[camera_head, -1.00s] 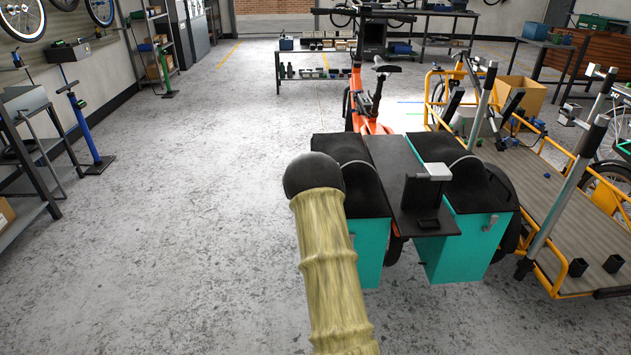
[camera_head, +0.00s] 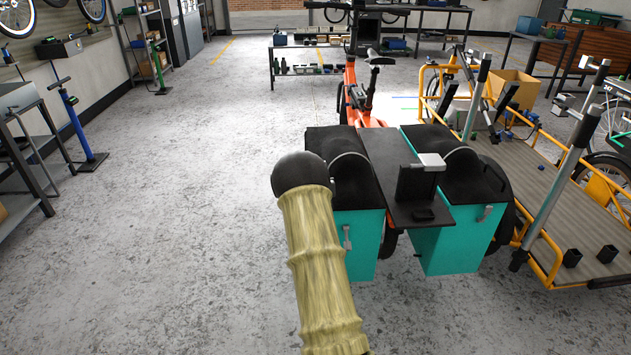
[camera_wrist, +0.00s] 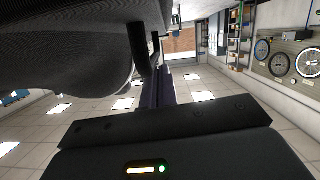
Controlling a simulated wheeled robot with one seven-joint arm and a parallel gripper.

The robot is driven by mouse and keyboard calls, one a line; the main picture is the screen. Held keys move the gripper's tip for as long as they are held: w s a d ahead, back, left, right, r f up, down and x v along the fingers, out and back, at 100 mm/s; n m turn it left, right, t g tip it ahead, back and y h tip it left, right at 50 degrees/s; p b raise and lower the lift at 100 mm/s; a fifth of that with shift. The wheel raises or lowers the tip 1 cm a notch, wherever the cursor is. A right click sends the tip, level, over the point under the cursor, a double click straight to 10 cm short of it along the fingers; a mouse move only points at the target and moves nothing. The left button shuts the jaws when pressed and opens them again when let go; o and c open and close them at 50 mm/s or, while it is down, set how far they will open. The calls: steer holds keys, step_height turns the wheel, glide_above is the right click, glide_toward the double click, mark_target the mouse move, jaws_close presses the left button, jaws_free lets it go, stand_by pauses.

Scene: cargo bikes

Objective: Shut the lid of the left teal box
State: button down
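The left teal box (camera_head: 365,255) hangs at the rear of the orange cargo bike, left of the black rack. Its black top (camera_head: 372,192) looks roughly level in the head view; my arm hides part of it, and I cannot tell whether the lid is fully down. A grey latch (camera_head: 347,238) shows on its front wall. My arm's rounded dark joint overlaps the box's left side. My gripper is hidden in the head view. The wrist view is upside down and shows its dark housing (camera_wrist: 165,135); its finger opening is unclear. A large dark textured surface (camera_wrist: 65,50) is close to it.
The right teal box (camera_head: 455,247) stands across the black rack (camera_head: 400,185), which carries an upright holder. A yellow-framed cargo bike (camera_head: 545,265) is close on the right. Shelving (camera_head: 30,165) stands at the left wall. The floor (camera_head: 170,240) left of the bike is clear.

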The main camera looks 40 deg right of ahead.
steer(key=r, duration=0.1)
steer(key=r+p, duration=0.2)
steer(key=r, duration=0.1)
steer(key=shift+w+a, duration=0.2)
steer(key=shift+a, duration=0.15)
steer(key=p+v, duration=0.1)
steer(key=v, duration=0.9)
steer(key=shift+w+a+f, duration=0.1)
steer(key=shift+w+a, duration=0.05)
steer(key=shift+w, duration=0.05)
